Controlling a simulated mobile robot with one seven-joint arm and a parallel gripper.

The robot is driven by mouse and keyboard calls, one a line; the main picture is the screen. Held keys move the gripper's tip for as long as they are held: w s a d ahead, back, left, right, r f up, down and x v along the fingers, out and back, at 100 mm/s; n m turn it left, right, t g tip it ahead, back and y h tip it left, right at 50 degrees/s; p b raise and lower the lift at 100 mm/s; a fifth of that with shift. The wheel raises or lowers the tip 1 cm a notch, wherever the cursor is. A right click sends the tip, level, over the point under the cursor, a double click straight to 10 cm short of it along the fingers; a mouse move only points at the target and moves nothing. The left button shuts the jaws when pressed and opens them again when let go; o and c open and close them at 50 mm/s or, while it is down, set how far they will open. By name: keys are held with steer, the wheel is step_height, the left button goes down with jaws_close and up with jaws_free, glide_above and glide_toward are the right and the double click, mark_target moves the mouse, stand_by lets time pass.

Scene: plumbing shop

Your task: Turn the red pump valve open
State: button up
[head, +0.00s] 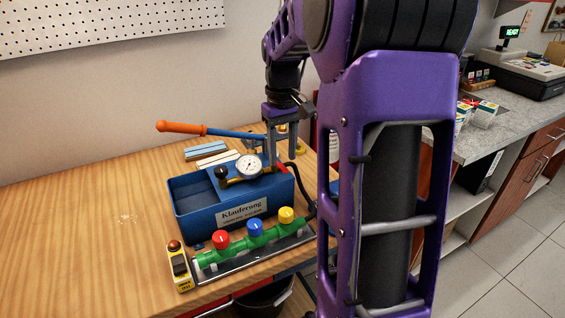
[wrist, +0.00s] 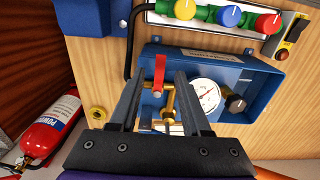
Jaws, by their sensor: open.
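The red pump valve is a red lever (wrist: 159,72) on a brass fitting (wrist: 168,98) at the blue test pump (wrist: 262,90). In the wrist view the lever shows between the two fingers of my gripper (wrist: 158,84), with a gap on each side. My gripper is open and holds nothing. In the head view my gripper (head: 283,152) points down at the right end of the blue pump (head: 240,190), behind the gauge (head: 249,166). The pump's orange-handled arm (head: 182,128) reaches out to the left.
A green manifold (head: 236,250) with red, blue and yellow knobs lies on a tray in front of the pump. A yellow switch box (head: 180,268) stands beside it. A black hose leaves the pump's right side. A fire extinguisher (wrist: 45,132) stands low at left.

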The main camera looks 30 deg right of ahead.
mark_target(279, 165)
steer(key=shift+f, duration=1.2)
jaws_close()
